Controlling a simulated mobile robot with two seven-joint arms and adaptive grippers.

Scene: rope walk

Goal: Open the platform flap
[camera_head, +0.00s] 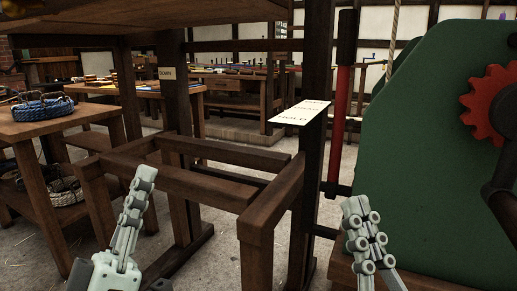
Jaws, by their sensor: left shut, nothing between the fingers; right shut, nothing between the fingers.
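My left gripper (146,174) is shut and empty, pointing up in front of the wooden frame at lower left. My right gripper (355,206) is shut and empty, in front of the green machine side. A wooden platform-like top (180,14) runs across the upper left, seen from just under its edge. Below it stands a brown wooden frame (190,183) with rails and posts. I cannot tell which part is the flap. Neither gripper clearly touches the wood.
A pale sign (300,112) sits on a dark post. A red-and-black upright bar (341,105) stands between it and the green machine (425,170), which has a red gear (490,103). At left, a side table (60,122) holds a blue rope coil (42,107). Workbenches stand behind.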

